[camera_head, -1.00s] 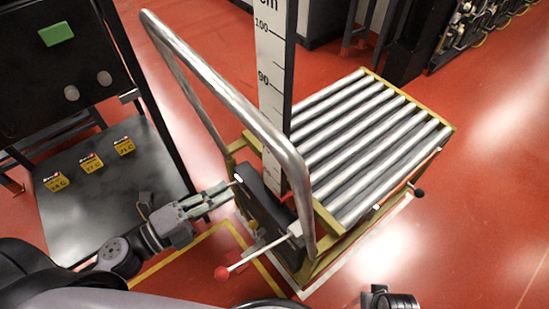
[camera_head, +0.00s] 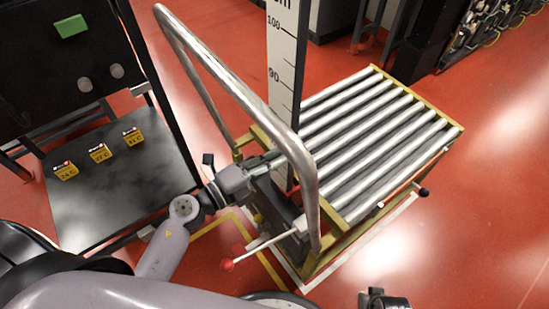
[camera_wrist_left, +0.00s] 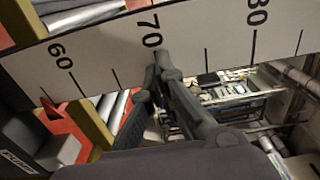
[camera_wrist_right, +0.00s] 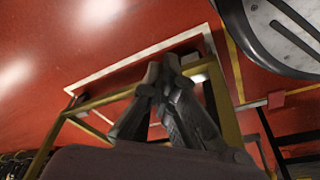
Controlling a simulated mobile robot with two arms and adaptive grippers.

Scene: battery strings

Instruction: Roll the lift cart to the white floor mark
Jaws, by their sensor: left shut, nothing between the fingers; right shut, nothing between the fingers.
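The lift cart (camera_head: 372,155) has a steel roller top in a yellow frame, a bent silver push handle (camera_head: 235,105) and a white scale mast (camera_head: 283,80). The white floor mark (camera_head: 398,217) is a thin white outline on the red floor, showing along the cart's near right side; the cart hides the rest. It also shows in the right wrist view (camera_wrist_right: 140,70). My left gripper (camera_wrist_left: 160,65) is shut and empty, close to the scale near 70; contact cannot be told. In the head view the handle partly hides it. My right gripper (camera_wrist_right: 160,75) is shut and empty, near the cart's yellow frame.
A lever with a red knob (camera_head: 227,265) sticks out at the cart's near side. A dark bench (camera_head: 110,195) with several yellow labelled blocks stands at left. Racks (camera_head: 490,35) stand at the back right. Red floor right of the cart is clear.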

